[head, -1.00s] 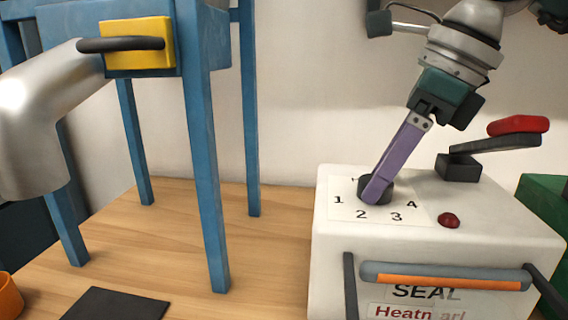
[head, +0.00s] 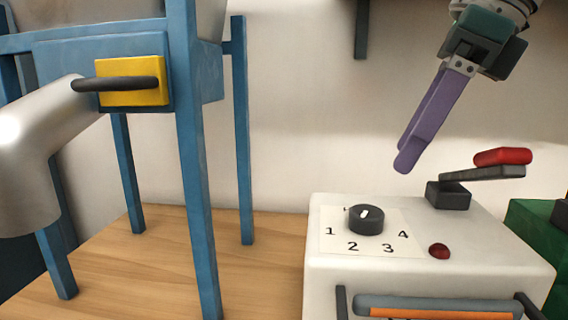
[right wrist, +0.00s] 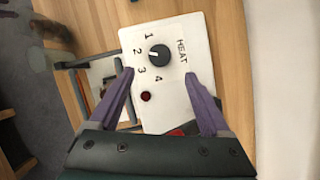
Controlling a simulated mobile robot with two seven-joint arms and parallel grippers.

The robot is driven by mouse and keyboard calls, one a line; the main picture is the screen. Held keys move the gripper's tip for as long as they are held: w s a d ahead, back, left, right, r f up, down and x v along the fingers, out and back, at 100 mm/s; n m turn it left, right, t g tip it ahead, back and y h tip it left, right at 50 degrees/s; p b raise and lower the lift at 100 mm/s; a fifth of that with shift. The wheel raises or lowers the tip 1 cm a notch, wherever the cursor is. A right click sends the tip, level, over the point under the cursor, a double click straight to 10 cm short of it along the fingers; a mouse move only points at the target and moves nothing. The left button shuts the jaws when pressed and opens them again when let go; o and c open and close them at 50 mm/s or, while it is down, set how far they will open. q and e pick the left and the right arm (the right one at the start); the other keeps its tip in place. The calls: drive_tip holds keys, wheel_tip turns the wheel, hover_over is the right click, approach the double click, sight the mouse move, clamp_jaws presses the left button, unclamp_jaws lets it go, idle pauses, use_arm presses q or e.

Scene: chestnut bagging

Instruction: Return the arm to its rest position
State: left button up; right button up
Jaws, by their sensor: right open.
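My right gripper (head: 420,125) has purple fingers and hangs in the air above the white heat sealer (head: 330,250). It is open and empty, clear of the black dial (head: 366,219) below it. In the right wrist view, the two fingers (right wrist: 158,78) are spread apart, with the dial (right wrist: 159,55) beyond and between them. The dial's white mark is visible, with the numbers 1 to 4 printed around it. My left gripper is not in view.
A black lever with a red grip (head: 502,157) stands on the sealer, right of the fingers. A red button (head: 439,251) and a front bar (head: 440,306) are on it too. A blue stand (head: 180,120) with a yellow block (head: 133,82) is at left. A green object (head: 533,222) is at right.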

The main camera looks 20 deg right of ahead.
drive_tip(key=shift+s+d+r, duration=0.15)
drive_tip(key=shift+r, duration=0.4)
